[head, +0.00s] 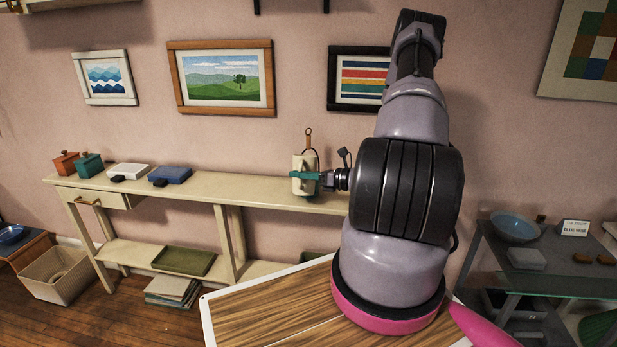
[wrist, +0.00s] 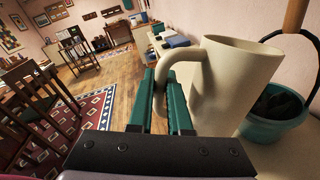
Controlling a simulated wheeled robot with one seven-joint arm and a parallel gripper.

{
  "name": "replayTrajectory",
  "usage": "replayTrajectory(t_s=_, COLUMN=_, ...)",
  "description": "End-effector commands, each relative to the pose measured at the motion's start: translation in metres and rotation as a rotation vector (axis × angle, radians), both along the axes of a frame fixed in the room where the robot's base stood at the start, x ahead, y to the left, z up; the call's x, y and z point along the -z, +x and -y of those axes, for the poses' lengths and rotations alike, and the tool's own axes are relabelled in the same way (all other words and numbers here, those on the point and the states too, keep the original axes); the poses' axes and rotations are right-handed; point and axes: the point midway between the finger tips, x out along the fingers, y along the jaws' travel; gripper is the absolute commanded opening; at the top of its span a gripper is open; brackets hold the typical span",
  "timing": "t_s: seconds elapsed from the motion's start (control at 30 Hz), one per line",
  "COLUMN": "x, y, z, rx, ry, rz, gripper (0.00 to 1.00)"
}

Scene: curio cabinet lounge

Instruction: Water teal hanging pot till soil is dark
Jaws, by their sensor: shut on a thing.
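My gripper (wrist: 167,95) has teal fingers and is shut on the handle of a cream pitcher (wrist: 225,90). In the head view the pitcher (head: 301,162) is roughly upright at the right part of the long shelf; I cannot tell whether its base touches the top. The teal hanging pot (wrist: 262,131) is close beside the pitcher, on its right in the wrist view, with a dark handle loop and a wooden grip above. Something dark shows inside it, but its soil is not clear. In the head view the pitcher and fingers hide most of the pot. No water stream shows.
The cream console table (head: 250,190) runs along the wall, holding small boxes (head: 88,165) and a blue book-like block (head: 170,174) at left. Framed pictures (head: 222,77) hang above. A wooden-topped board (head: 275,310) is in front. A glass shelf unit (head: 540,255) stands right.

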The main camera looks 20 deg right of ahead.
Motion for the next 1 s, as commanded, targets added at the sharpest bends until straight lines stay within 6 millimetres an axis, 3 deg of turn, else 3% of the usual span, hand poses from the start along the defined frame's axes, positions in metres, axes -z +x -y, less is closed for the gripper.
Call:
replayTrajectory(t_s=0.5, x=0.037, y=0.006, z=0.004, rx=0.002, ry=-0.200, rz=0.299, gripper=0.00)
replayTrajectory(t_s=1.0, x=0.011, y=-0.021, z=-0.015, rx=-0.001, ry=-0.204, rz=0.305, gripper=0.00)
